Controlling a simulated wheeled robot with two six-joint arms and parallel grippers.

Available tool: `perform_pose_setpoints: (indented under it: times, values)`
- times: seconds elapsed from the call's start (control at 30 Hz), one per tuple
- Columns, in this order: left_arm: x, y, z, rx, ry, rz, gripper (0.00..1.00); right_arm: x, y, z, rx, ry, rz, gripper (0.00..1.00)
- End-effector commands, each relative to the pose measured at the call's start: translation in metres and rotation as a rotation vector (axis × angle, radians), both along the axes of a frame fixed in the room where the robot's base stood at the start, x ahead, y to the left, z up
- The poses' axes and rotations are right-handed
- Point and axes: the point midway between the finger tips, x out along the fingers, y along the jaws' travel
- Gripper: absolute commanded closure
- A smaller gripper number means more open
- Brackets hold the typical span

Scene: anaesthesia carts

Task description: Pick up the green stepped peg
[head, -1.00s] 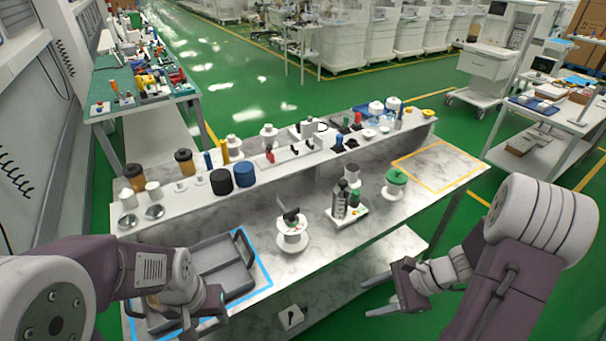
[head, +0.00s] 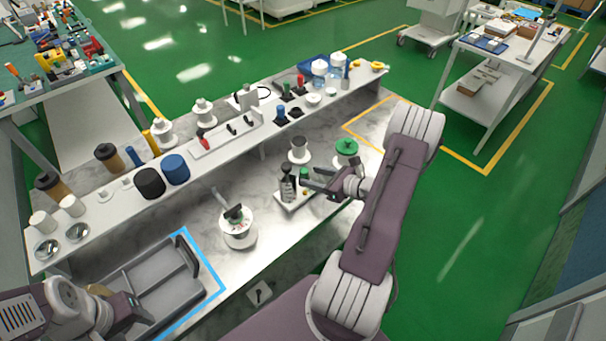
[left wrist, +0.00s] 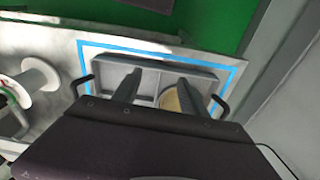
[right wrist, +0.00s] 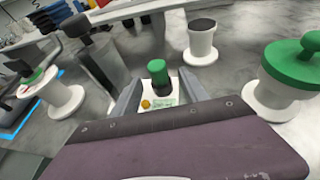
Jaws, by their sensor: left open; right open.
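The green stepped peg (head: 304,174) stands upright on a small white tray (head: 283,207), right of a dark bottle (head: 288,186). In the right wrist view the peg (right wrist: 158,72) has a green top above a darker part and shows between my open fingers, beyond their tips. My right gripper (head: 320,184) is open and empty, close to the peg from the right; contact cannot be told. My left gripper (left wrist: 158,92) is open and empty above a grey tray (head: 128,262) with handles.
A white spool with a green cap (head: 347,149) stands right of the peg, and a dark-topped white spool (head: 299,150) behind it. Another white spool (head: 239,232) is at left. A raised shelf (head: 222,150) with several items runs along the back.

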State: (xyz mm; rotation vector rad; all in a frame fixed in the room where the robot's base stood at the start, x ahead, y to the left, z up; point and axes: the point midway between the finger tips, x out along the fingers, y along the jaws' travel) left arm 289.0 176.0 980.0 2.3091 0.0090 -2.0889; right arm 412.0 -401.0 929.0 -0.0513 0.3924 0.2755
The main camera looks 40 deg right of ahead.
Motion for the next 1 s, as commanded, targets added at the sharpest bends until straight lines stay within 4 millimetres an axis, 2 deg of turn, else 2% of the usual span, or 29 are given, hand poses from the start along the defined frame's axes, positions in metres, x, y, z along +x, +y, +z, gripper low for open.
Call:
perform_pose_setpoints:
  times: [0.1, 0.2, 0.3, 0.5, 0.7, 1.0]
  values:
    - [0.000, 0.000, 0.009, 0.000, 0.000, 0.000, 0.50, 0.021, 0.006, -0.004, 0.001, 0.001, 0.007, 0.48]
    - [0.000, 0.000, 0.010, 0.000, 0.000, 0.000, 0.50, 0.035, 0.009, -0.012, 0.000, 0.001, 0.005, 0.48]
    - [0.000, 0.000, 0.010, 0.000, 0.000, 0.000, 0.50, 0.042, 0.011, -0.015, 0.000, 0.001, 0.003, 0.48]
    - [0.000, 0.000, 0.010, 0.000, 0.000, 0.000, 0.50, 0.043, 0.010, -0.016, 0.000, 0.001, 0.002, 0.48]
    - [0.000, 0.000, 0.010, 0.000, 0.000, 0.000, 0.50, 0.043, 0.011, -0.016, 0.000, 0.001, 0.002, 1.00]
    - [0.000, 0.000, 0.010, 0.000, 0.000, 0.000, 0.50, 0.043, 0.011, -0.014, -0.001, 0.001, 0.003, 1.00]
